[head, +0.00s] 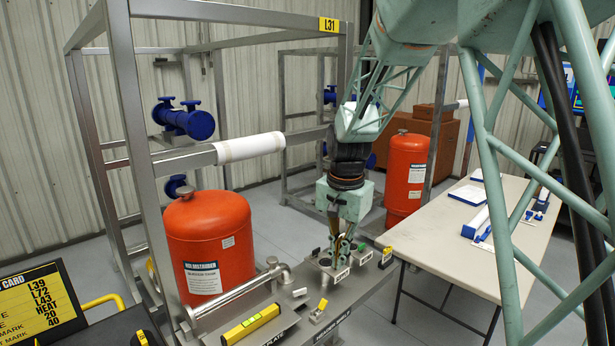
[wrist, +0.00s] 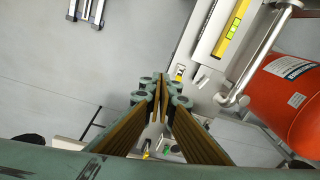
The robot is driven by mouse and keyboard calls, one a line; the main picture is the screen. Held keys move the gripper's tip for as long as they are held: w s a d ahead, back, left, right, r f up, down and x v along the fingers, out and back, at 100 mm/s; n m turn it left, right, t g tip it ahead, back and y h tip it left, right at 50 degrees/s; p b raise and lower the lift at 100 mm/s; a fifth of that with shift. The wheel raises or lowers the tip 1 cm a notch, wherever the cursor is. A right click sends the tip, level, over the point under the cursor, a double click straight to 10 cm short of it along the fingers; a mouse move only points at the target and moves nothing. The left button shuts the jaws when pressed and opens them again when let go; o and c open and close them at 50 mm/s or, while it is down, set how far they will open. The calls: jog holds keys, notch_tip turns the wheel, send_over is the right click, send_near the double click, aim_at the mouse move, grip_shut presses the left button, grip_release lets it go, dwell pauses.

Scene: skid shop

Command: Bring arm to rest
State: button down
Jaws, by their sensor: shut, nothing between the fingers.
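My gripper (head: 337,252) points down above the grey bench panel at the front of the skid in the head view. Its fingers are closed together with nothing between them. In the wrist view my gripper (wrist: 161,82) also shows shut and empty, with the panel edge and floor beyond it. My green lattice arm comes from the upper right of the head view. Whether the fingertips touch the panel (head: 300,306) is hard to tell.
A yellow level (head: 250,325) lies on the panel, near a grey pipe (head: 235,290). Red tanks (head: 208,245) (head: 405,170) stand behind. A metal frame (head: 135,130) rises at left. A white table (head: 450,245) with blue-and-white items is at right. A job card (head: 40,305) is lower left.

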jog(key=s+d+r+n+b, duration=0.1)
jog(key=s+d+r, duration=0.2)
jog(key=s+r, duration=0.3)
jog(key=s+d+r+n+t, duration=0.1)
jog(key=s+d+r, duration=0.1)
jog(key=s+r, duration=0.35)
jog(key=s+d+r+n+b, duration=0.1)
jog(key=s+d+r, duration=0.2)
jog(key=s, duration=0.6)
jog(key=s+d+n+t+b, duration=0.1)
jog(key=s+d+n, duration=0.1)
jog(key=s, duration=1.1)
jog(key=s+d+n+t+b, duration=0.1)
jog(key=s+d, duration=0.1)
jog(key=s, duration=1)
jog(key=shift+s+d+f+n, duration=0.15)
jog(key=shift+s+d+n, duration=0.1)
jog(key=shift+s+n, duration=0.15)
